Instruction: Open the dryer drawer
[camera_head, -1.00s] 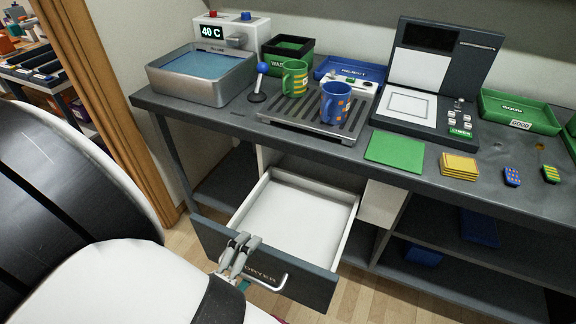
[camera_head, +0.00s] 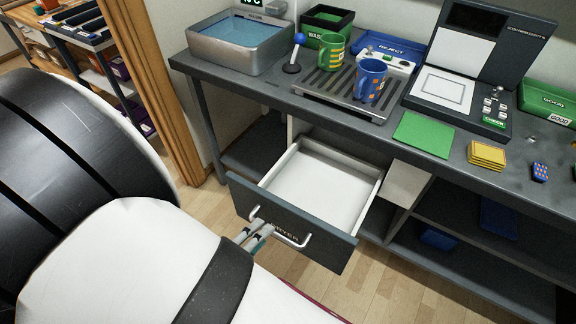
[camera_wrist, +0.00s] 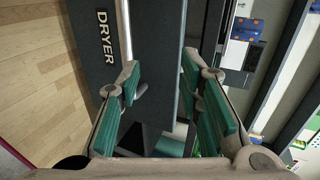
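The dryer drawer (camera_head: 318,178) is pulled out from under the counter. Its white inside is empty. Its dark front panel (camera_head: 330,246) carries a silver bar handle (camera_head: 290,241) and a partly covered label. In the wrist view the front (camera_wrist: 100,62) shows the word DRYER. My gripper (camera_head: 260,232) is just in front of the panel, by the handle.
A wooden post (camera_head: 160,90) stands left. Floor (camera_head: 400,280) is clear before the shelves.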

